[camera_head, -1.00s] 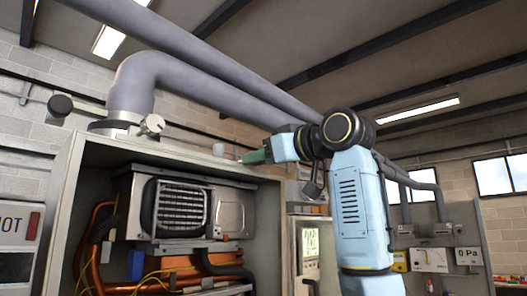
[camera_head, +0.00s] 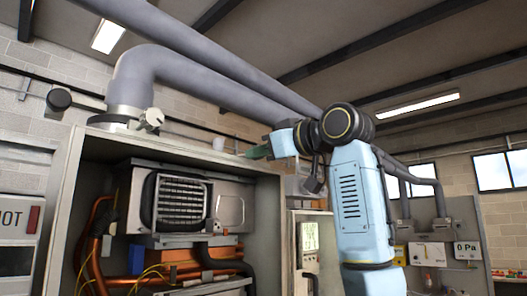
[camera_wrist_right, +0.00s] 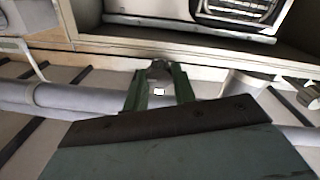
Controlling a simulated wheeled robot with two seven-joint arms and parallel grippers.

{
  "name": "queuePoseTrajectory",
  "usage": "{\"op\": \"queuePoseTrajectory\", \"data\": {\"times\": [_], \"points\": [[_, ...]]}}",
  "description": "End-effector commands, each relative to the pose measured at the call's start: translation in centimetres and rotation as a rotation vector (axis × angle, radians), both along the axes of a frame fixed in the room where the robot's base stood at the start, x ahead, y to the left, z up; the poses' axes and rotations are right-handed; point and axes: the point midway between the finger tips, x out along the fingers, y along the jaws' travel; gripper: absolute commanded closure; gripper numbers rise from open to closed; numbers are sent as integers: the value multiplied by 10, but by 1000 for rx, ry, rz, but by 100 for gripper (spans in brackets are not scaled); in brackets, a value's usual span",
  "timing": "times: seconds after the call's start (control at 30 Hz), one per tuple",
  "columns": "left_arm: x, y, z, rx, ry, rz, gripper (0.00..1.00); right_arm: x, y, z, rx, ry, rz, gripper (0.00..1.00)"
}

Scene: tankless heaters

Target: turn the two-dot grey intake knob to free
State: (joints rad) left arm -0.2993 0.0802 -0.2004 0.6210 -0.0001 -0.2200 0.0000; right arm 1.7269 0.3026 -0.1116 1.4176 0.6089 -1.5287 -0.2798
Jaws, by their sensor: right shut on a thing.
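In the right wrist view, my right gripper (camera_wrist_right: 160,76) has its two green fingers shut on a small dark grey knob (camera_wrist_right: 157,67) at the cabinet's edge. The fingers hide part of the knob, and I cannot make out any dots on it. In the head view, my right gripper (camera_head: 252,154) reaches in from the right to just above the cabinet top, where the held knob is hidden. A light grey knob (camera_head: 152,118) sits by the pipe collar at the left, apart from the gripper. My left gripper is not in view.
The open heater cabinet (camera_head: 170,149) stands below the gripper. A large grey pipe (camera_head: 205,82) bends over it and runs behind my right arm. A small grey cylinder (camera_head: 218,143) stands behind the cabinet top. A dark round fitting (camera_head: 60,99) is at the far left.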

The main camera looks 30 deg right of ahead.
Motion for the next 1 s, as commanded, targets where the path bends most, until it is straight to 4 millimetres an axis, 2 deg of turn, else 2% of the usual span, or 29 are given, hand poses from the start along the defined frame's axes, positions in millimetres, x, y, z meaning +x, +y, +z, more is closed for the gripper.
{"op": "queuePoseTrajectory", "data": {"times": [0.27, 1.0], "points": [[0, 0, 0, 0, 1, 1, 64, 0, -1, 1, -192, -69, -2, 97], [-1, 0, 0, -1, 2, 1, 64, -1, -1, 0, -857, -301, -2, 97]]}}
